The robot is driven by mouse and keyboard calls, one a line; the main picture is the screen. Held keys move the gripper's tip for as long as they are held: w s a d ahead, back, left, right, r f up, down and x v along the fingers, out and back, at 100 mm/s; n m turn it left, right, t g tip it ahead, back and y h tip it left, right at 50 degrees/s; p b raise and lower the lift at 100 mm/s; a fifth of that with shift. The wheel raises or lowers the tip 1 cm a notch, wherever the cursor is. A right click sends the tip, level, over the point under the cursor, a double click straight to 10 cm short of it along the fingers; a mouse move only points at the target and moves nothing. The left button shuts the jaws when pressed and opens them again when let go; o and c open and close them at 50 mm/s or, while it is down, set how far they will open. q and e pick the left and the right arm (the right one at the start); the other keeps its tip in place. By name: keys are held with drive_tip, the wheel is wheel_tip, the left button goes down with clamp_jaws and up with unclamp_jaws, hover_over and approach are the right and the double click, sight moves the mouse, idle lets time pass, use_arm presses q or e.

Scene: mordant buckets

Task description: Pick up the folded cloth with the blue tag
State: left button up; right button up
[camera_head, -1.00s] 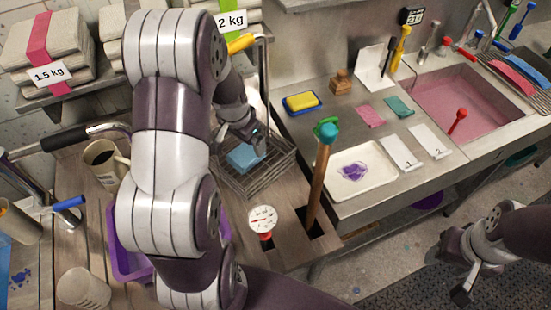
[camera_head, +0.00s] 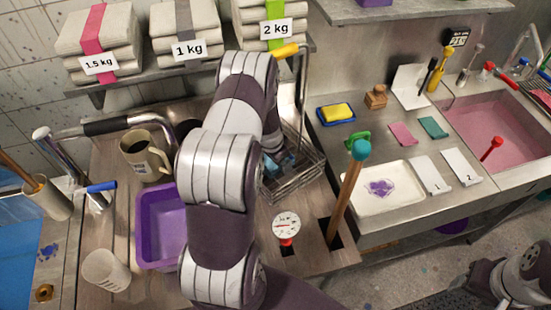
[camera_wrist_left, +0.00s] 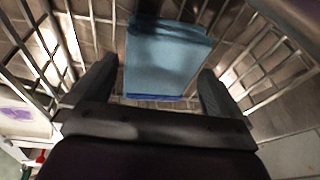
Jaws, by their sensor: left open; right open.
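A light blue folded cloth (camera_wrist_left: 165,55) lies in a wire basket (camera_wrist_left: 268,88), with a darker blue strip along its near edge. In the head view only bits of the cloth (camera_head: 285,162) show, behind my left arm. My left gripper (camera_wrist_left: 158,70) is open inside the basket, one finger on each side of the cloth. I cannot tell whether the fingers touch it. My right gripper (camera_head: 478,290) is low at the bottom right corner of the head view, partly cut off, and away from the basket.
The wire basket (camera_head: 303,183) has rails close around my left gripper. A wooden-handled tool (camera_head: 345,195) and a dial gauge (camera_head: 286,227) stand in front. A purple tub (camera_head: 157,228) and a mug (camera_head: 143,160) are left. Banded bundles (camera_head: 185,30) lie on the shelf above.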

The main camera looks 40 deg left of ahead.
use_arm(q)
drive_tip(key=shift+w+f, duration=0.15)
drive_tip(key=shift+f, duration=0.15)
drive_tip(key=c, duration=1)
drive_tip(key=shift+r, duration=0.1)
